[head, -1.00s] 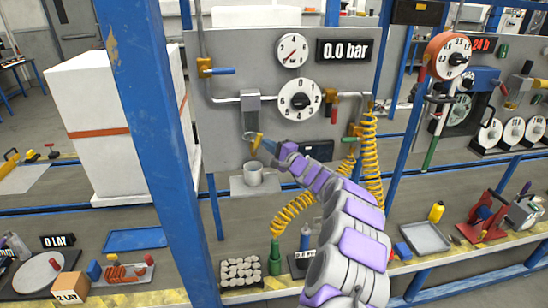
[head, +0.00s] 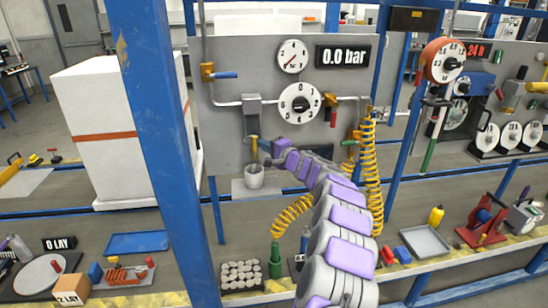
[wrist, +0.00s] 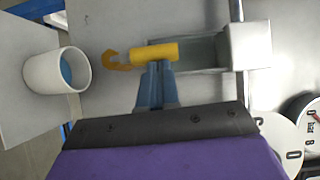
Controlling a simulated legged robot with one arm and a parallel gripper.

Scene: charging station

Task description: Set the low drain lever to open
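The low drain lever (head: 254,147) is a yellow handle below a grey box (head: 252,108) on the panel. It now hangs about upright above a white cup (head: 254,177). In the wrist view the yellow handle (wrist: 155,53) lies across my fingertips, with an orange hooked spout (wrist: 116,60) at its cup-side end. My gripper (wrist: 160,70) has its two blue-grey fingers close together, their tips at the handle's side. They seem to touch it, but the contact is not clear. In the head view my gripper (head: 270,162) is just right of the lever, partly hidden by my wrist.
Another valve with a blue handle (head: 225,75) sits higher on the panel. Dials and a 0.0 bar display (head: 343,55) are above my arm. A yellow coiled hose (head: 370,170) hangs to the right. A blue post (head: 160,130) stands left of the panel.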

